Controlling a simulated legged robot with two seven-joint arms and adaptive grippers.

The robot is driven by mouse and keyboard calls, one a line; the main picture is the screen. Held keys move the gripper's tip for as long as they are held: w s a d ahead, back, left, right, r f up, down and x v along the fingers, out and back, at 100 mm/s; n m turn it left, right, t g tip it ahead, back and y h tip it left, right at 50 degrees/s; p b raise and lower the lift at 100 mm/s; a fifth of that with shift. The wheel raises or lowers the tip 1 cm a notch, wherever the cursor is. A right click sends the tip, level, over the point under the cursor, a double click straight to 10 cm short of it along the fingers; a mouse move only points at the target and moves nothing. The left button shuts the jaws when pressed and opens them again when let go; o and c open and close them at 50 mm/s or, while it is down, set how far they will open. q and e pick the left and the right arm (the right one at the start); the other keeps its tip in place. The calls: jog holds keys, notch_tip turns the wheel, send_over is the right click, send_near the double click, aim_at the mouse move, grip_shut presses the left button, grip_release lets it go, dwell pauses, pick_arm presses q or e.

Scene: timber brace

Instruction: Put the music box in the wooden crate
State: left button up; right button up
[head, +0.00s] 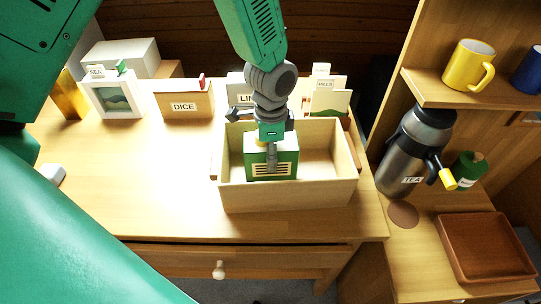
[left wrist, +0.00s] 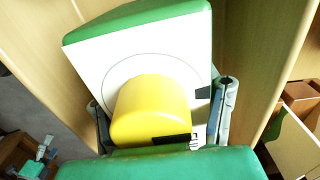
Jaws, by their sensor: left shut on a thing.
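The music box (head: 271,163) is a green box with a cream slotted front. In the left wrist view it shows a white face with a big yellow round part (left wrist: 152,108). My left gripper (head: 270,140) comes down from above and is shut on it, with one finger at each side in the left wrist view. The music box is within the left part of the wooden crate's opening. The wooden crate (head: 290,197) is pale and open-topped. Whether the music box touches the crate floor cannot be told. My right gripper is not in view.
A DICE box (head: 184,102), a SEA picture frame (head: 117,97) and a HILLS card (head: 329,100) stand behind on the desk (head: 150,190). A TEA flask (head: 412,155) and brown tray (head: 487,248) are at right. The crate's right part is empty.

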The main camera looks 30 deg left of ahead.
pick_arm(q)
jog(key=shift+d+f, duration=0.25)
jog(key=shift+f, duration=0.3)
jog(key=shift+d+r, duration=0.1)
jog(key=shift+d, duration=0.15)
jog(key=o, duration=1.2)
jog(key=shift+a, duration=0.15)
jog(key=shift+c, duration=0.2)
jog(key=shift+o, duration=1.1)
jog(key=shift+a, duration=0.45)
jog(key=r, duration=0.3)
jog(key=r+p, duration=0.1)
jog(key=r, duration=0.7)
jog(key=shift+d, duration=0.25)
jog(key=shift+a+r, duration=0.15)
jog(key=shift+r, duration=0.3)
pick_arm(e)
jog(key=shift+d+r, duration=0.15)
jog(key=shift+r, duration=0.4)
pick_arm(q)
jog(key=shift+d, duration=0.25)
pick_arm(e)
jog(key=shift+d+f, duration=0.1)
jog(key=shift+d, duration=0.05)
